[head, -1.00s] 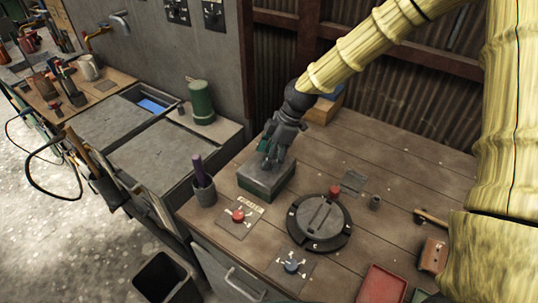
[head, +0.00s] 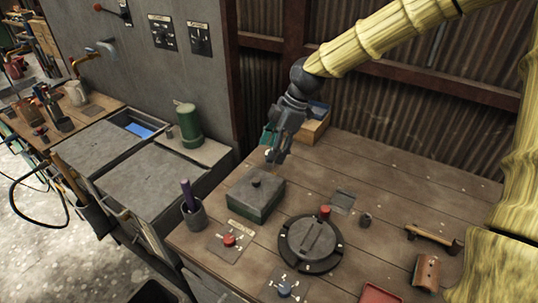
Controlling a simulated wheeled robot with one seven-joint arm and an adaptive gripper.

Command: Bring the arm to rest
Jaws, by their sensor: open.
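My gripper (head: 274,157) is at the end of my yellow arm (head: 400,35), pointing down above the back left part of the wooden workbench (head: 390,190). It is open, and I see nothing held in it. Below it and a little to the left is a grey-green box (head: 262,205) with a dark knob (head: 256,184) on its lid. The gripper appears clear of the box. Its fingers are small and dark in this view.
A round black dial (head: 311,243) with a red knob (head: 325,211) sits right of the box. A cup with a purple stick (head: 193,214) stands left. A cardboard box (head: 313,129) is behind the gripper. A green canister (head: 188,126) stands beside the sink. Bench centre right is mostly free.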

